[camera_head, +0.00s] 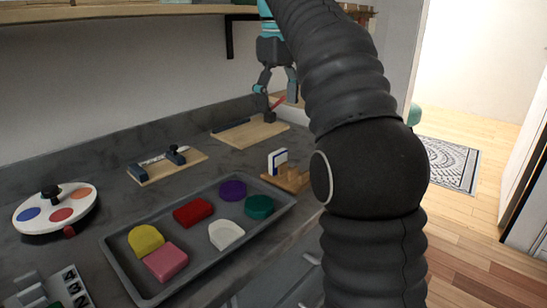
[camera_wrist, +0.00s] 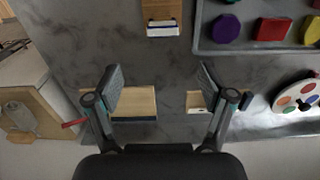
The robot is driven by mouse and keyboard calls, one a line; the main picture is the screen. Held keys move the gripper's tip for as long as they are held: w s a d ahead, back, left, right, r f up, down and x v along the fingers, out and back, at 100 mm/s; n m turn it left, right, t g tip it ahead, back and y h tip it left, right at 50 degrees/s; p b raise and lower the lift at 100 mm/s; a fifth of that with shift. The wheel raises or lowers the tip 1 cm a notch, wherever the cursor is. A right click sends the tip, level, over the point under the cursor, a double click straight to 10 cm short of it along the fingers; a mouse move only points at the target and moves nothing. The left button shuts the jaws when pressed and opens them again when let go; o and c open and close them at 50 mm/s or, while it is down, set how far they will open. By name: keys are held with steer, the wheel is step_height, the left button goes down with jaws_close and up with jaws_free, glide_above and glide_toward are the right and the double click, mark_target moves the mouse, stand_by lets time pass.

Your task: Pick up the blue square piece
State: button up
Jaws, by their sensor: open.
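My gripper (camera_head: 280,105) is open and empty, high over the back of the counter near a wooden board. In the wrist view my gripper (camera_wrist: 158,76) shows its two fingers wide apart with bare grey counter between them. No separate blue square piece is clearly seen. A white and blue upright piece (camera_head: 275,160) stands in a wooden holder (camera_head: 291,179) beside the tray; it also shows in the wrist view (camera_wrist: 163,31) ahead of the fingers. The tray pieces I see are yellow, pink, red, purple, white and teal.
The grey tray (camera_head: 196,262) fills the front of the counter. A round white palette (camera_head: 43,220) stands at left. A board with black fittings (camera_head: 182,170) and another wooden board (camera_head: 240,134) lie at the back. A shelf hangs above. Bare counter lies between them.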

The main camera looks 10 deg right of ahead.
mark_target(276, 158)
steer(key=f, duration=0.8)
steer(key=shift+w+a+f, duration=0.1)
steer(key=shift+w+a, duration=0.05)
steer(key=shift+a, duration=0.1)
steer(key=shift+s+f+b, duration=0.15)
steer(key=shift+f+b, duration=0.25)
steer(key=shift+f, duration=1)
steer(key=shift+s+f+b, duration=0.1)
steer(key=shift+f+b, duration=0.3)
steer(key=shift+f, duration=1)
steer(key=c, duration=1.3)
steer(key=shift+r, duration=0.1)
